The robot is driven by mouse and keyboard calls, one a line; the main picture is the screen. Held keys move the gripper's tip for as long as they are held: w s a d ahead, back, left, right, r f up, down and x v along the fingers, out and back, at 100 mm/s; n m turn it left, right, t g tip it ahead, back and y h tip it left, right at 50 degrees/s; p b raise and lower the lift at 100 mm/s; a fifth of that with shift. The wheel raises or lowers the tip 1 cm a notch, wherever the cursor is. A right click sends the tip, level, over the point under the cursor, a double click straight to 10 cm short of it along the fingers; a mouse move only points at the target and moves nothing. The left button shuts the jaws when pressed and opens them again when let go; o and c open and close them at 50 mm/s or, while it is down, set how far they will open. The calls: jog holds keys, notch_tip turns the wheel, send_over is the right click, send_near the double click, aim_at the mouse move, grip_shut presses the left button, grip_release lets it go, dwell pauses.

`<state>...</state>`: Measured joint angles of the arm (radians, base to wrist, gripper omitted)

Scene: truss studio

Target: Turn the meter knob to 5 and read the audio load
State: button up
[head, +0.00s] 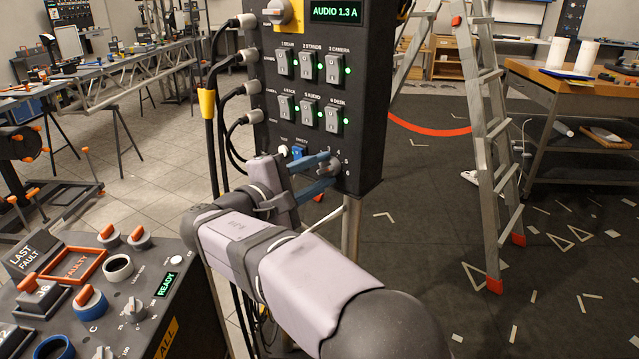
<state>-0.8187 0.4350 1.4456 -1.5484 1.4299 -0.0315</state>
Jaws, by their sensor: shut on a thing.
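The meter knob (328,168) is small and grey, low on the dark power panel (373,110), with the figures 4, 5 and 6 to its right. My gripper (331,171) reaches in from the left, its two blue fingers shut on the knob. The fingers hide much of the knob, so I cannot tell exactly where its pointer stands. The green display (335,12) at the panel's top reads "AUDIO 1.3 A".
Several switches (308,67) with lit green lamps fill the panel above my gripper. Cables (226,115) hang at its left side. A control desk (195,320) stands front left. A ladder (488,130) and wooden bench (555,85) are right.

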dwell(0.4)
jog(key=o, duration=1)
jog(key=shift+o, duration=0.2)
jog(key=shift+s, duration=0.1)
jog(key=v, duration=0.7)
jog(key=shift+b, duration=0.3)
jog(key=shift+s, duration=0.1)
